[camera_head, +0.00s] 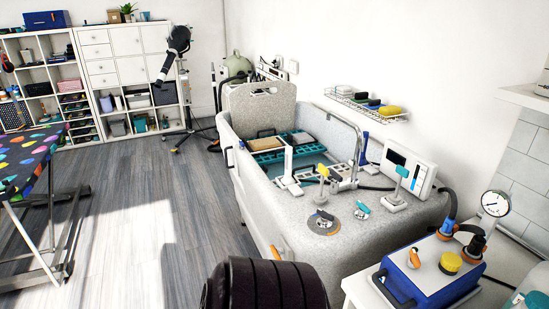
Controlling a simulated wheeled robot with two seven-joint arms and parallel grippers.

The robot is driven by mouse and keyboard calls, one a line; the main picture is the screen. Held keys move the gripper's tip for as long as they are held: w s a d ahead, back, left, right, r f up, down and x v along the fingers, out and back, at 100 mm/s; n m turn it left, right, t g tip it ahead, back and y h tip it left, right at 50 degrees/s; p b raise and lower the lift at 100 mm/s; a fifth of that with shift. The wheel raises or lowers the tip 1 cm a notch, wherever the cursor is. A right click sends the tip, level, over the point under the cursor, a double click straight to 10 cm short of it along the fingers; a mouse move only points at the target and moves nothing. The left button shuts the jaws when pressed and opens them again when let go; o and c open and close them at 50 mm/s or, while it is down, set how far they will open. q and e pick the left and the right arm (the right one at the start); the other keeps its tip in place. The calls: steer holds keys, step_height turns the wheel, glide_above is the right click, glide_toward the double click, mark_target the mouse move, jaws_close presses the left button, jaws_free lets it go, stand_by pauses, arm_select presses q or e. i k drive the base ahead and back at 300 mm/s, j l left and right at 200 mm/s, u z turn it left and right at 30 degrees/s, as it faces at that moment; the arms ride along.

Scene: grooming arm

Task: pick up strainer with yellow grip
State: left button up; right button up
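A small upright piece with a yellow top (322,171) stands on the near rim of the grey speckled tub (400,235); it may be the strainer with the yellow grip, but it is too small to be sure. A small teal piece (362,210) lies to the right of the disc. Neither of my grippers shows in the head view, and nothing is seen touching these pieces.
A white control box (408,168) and a paddle-like white stand (395,203) are on the tub's right. A spotted table (25,160) is at the left; the wood floor (140,215) between is clear.

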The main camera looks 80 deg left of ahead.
mark_target(320, 198)
steer(key=u, duration=2.3)
